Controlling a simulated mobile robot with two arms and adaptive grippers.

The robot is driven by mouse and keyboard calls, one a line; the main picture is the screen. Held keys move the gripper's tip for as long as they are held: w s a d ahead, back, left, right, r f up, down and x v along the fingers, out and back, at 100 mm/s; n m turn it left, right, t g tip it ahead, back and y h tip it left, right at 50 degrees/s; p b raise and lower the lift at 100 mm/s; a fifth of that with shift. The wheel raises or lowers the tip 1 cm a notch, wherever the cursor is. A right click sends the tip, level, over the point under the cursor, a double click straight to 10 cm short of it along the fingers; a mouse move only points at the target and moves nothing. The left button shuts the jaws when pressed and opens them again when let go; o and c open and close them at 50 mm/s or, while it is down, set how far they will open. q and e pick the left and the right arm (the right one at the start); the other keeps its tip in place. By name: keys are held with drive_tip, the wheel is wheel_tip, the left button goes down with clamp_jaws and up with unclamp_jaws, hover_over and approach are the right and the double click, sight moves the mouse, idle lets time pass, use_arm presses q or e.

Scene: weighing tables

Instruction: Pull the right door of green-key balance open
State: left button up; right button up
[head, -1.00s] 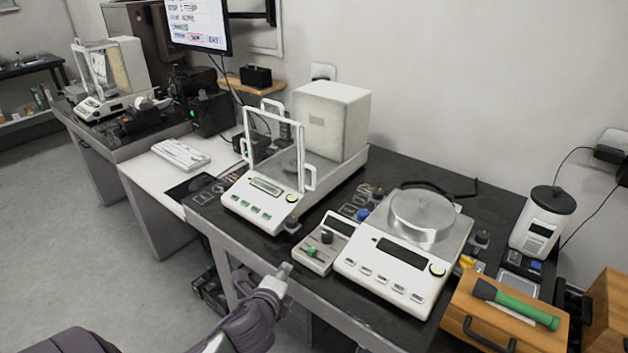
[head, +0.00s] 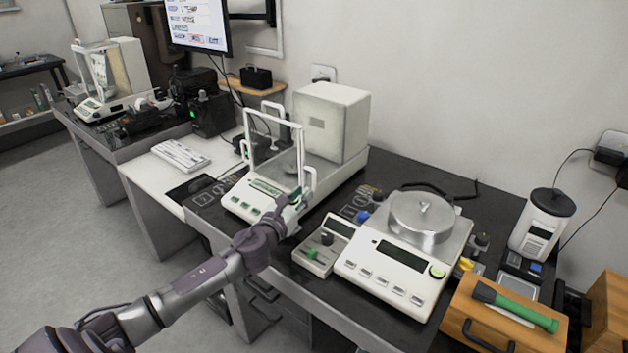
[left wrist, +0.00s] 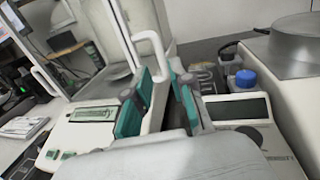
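The green-key balance (head: 238,207) stands on the dark bench with its glass draft shield in front of a white housing. Its right door has a white handle (head: 312,176) at the shield's right front. My left gripper (head: 297,196) is at the lower part of this handle. In the left wrist view, the handle (left wrist: 151,37) runs down between the two teal-padded fingers (left wrist: 162,100). The fingers stand apart, one on each side of it, and a gap shows by the right finger. The handle's lower end is hidden behind the gripper. My right gripper is not in view.
A wooden box with a green-handled tool (head: 520,310) is at the right.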

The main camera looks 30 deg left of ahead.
sight(313, 182)
use_arm(q)
drive_tip(key=w, duration=0.5)
drive_tip(key=w+a, duration=0.1)
drive_tip(key=w, duration=0.1)
drive_tip(key=shift+w, duration=0.3)
clamp_jaws()
